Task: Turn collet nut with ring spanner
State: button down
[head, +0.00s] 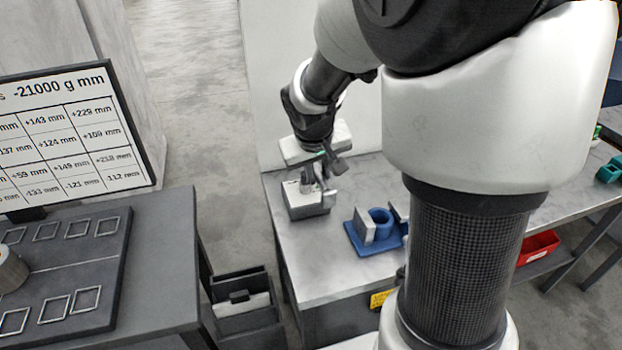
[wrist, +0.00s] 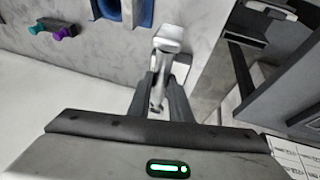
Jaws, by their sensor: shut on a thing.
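My gripper (head: 316,178) reaches down over a grey block-like fixture (head: 305,205) at the left end of the bench. In the wrist view my gripper (wrist: 160,98) is shut on a grey metal tool, which looks like the ring spanner (wrist: 160,72). The tool's wider pale end (wrist: 172,38) points away from my palm, over the fixture. I cannot make out the collet nut; the tool and fingers hide the fixture's top. I cannot tell whether the tool sits around the nut or only above it.
A blue holder (head: 376,232) stands on the bench (head: 330,270) right of the fixture. A red bin (head: 538,247) sits lower at the right. A dark table (head: 165,260) with a tray and a sign board (head: 75,130) stands at the left. An open grey box (head: 245,312) is between.

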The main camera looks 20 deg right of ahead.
jog(key=shift+w+r, duration=0.1)
jog(key=shift+d, duration=0.1)
dwell(0.3)
jog(key=shift+f+b, duration=2.45)
jog(key=shift+f, duration=0.3)
jog(key=shift+f+b, duration=1.3)
jog(key=shift+b, duration=0.25)
dwell(0.7)
dwell(0.4)
